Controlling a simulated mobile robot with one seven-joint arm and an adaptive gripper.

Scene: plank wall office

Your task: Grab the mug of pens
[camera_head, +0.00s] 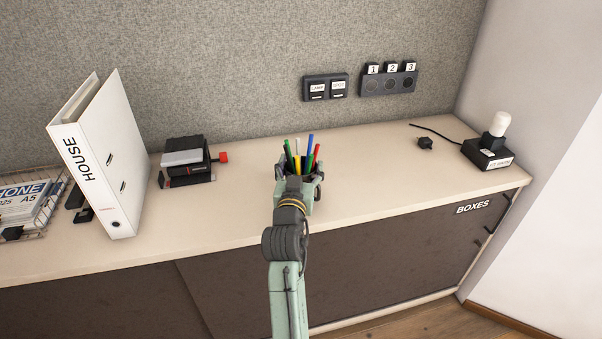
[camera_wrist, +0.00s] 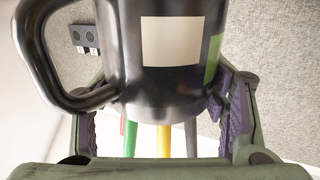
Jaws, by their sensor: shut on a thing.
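The mug (camera_wrist: 155,80) is dark and glossy, with a pale square and a green patch on its side. Its handle (camera_wrist: 38,60) is at the left of the wrist view. Several coloured pens (camera_head: 302,155) stand up out of the mug in the head view, and parts of them (camera_wrist: 163,140) show below it in the wrist view. My gripper (camera_head: 298,178) is shut on the mug, with a finger on each side in the wrist view. My arm hides most of the mug in the head view. I cannot tell whether its base touches the counter.
A white HOUSE binder (camera_head: 105,160) and a black device with a red knob (camera_head: 187,160) stand to the left on the counter (camera_head: 235,205). A lamp on a black box (camera_head: 488,152) and a small plug (camera_head: 425,143) are to the right. Wall switches (camera_head: 388,82) are behind.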

